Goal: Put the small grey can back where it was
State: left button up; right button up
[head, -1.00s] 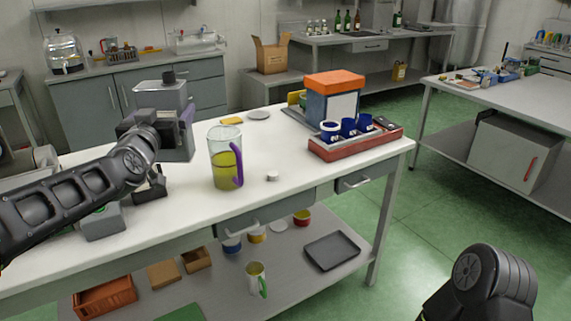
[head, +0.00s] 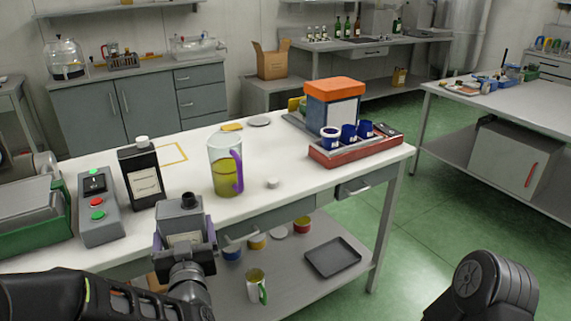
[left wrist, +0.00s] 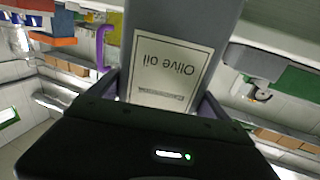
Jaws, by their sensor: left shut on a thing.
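The small grey can (head: 180,218) has a dark cap and a pale label; it is held upright in my left gripper (head: 184,241), at the near edge of the white table (head: 262,210). In the left wrist view the can (left wrist: 215,30) fills the middle between the fingers, its "Olive oil" label upside down. A yellow square outline (head: 184,149) is marked on the table behind the black can, with nothing seen standing in it. My right gripper is out of view; only part of the right arm shows.
A black can (head: 143,178) with a white cap and a grey button box (head: 100,222) stand left of the outline. A jug (head: 224,178) of yellow-green liquid with a purple handle stands to the right.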

pick_arm(q)
jog(key=shift+y, duration=0.5)
jog(key=s+f, duration=0.1)
jog(key=s+d+f, duration=0.1)
jog(key=f, duration=0.1)
jog(key=shift+f, duration=0.25)
jog(key=shift+s+d+f+n, duration=0.15)
jog(key=shift+f, duration=0.4)
jog(key=shift+s+d+f+n, duration=0.15)
jog(key=shift+f, duration=0.35)
jog(key=s+d+f+n+g+y, duration=0.1)
jog(key=s+f+y, duration=0.1)
jog(key=s+f, duration=0.4)
notch_tip(320, 180, down, 4)
jog(key=shift+s+d+f+n, duration=0.15)
jog(key=shift+d+f+n, duration=0.05)
jog(key=shift+d+n, duration=0.15)
jog(key=shift+r+y, duration=0.15)
jog(key=shift+y, duration=0.15)
